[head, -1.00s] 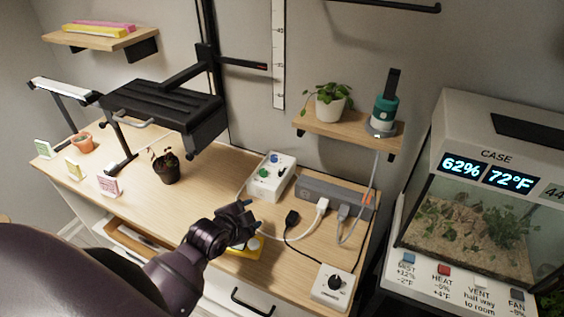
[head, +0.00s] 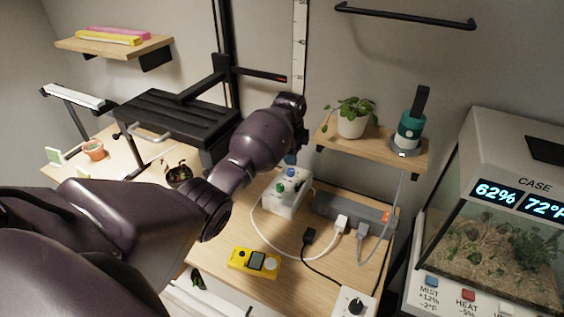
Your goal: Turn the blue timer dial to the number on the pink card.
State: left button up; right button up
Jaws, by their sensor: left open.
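The white timer box (head: 287,205) stands on the wooden bench, with a blue dial (head: 291,173) at its back and a green dial (head: 280,188) nearer the front. My left arm reaches across from the left. Its gripper (head: 291,158) is mostly hidden behind my own wrist; only a small dark blue tip shows, just above and behind the blue dial in the picture. I cannot tell whether it touches the dial. The gripper is open. The pink card is hidden behind my left arm. The dial's setting is too small to read. My right gripper is out of view.
A grey power strip (head: 352,210) with plugs and cables lies right of the timer box. A yellow meter (head: 254,260) lies in front. A dark-potted plant (head: 178,174) stands left, and a shelf (head: 372,144) with a plant hangs behind. A terrarium (head: 490,240) is at right.

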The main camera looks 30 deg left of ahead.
aim_at(291, 170)
pick_arm(q)
jog(key=shift+g+y, duration=0.3)
jog(key=shift+g, duration=0.1)
jog(key=f, duration=0.3)
jog(key=w+a+f+b, duration=0.1)
jog(key=f, duration=0.4)
jog(key=shift+w+a+f+b, duration=0.2)
jog(key=shift+f+b, duration=0.1)
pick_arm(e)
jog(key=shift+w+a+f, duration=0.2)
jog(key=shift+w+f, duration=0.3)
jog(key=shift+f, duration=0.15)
pick_arm(q)
jog(key=c, duration=0.9)
